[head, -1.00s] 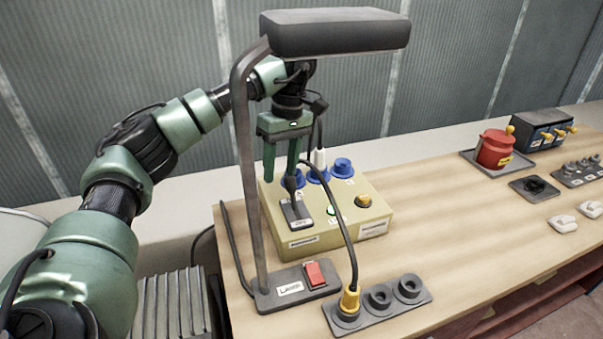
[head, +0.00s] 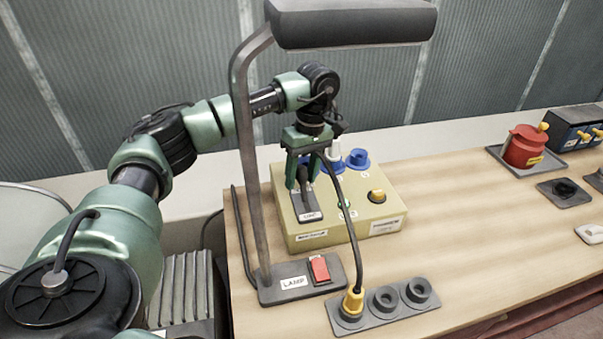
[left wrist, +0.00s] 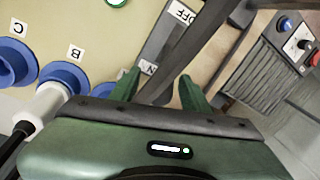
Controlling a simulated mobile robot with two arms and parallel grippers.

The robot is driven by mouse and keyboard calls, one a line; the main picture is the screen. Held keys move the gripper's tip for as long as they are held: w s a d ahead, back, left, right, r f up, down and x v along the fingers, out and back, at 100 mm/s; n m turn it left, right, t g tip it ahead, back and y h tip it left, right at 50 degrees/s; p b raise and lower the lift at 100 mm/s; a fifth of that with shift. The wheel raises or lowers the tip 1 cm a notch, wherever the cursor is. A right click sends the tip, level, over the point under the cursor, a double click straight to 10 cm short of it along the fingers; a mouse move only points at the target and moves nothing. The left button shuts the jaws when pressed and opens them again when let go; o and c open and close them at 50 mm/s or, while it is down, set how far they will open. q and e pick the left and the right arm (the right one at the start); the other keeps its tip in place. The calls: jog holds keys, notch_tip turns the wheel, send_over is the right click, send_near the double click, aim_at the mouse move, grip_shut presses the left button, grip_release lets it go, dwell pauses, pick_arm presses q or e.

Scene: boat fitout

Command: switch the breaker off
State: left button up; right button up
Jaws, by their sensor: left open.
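The breaker is a dark plate (head: 309,214) with a dark lever on the left part of the yellowish box (head: 350,226). My left gripper (head: 303,184) is open above the plate, pointing down at the lever. The fingers hide part of the lever, so its exact position is hard to tell. In the left wrist view the open fingers (left wrist: 158,85) reach toward the plate (left wrist: 158,45). A dark bar, apparently the lever, runs between them. A white OFF label (left wrist: 182,12) is farther off; a partly hidden label (left wrist: 148,68) is near the fingers. My right gripper is not in view.
The lamp post (head: 243,120) stands close left of my gripper, its dark head (head: 350,24) above. A lamp base with a red switch (head: 320,268) and a grey socket strip (head: 385,304) are in front. A white plug (head: 334,150) and cable are beside the gripper.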

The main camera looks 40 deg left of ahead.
pick_arm(q)
grip_shut()
dwell(1.4)
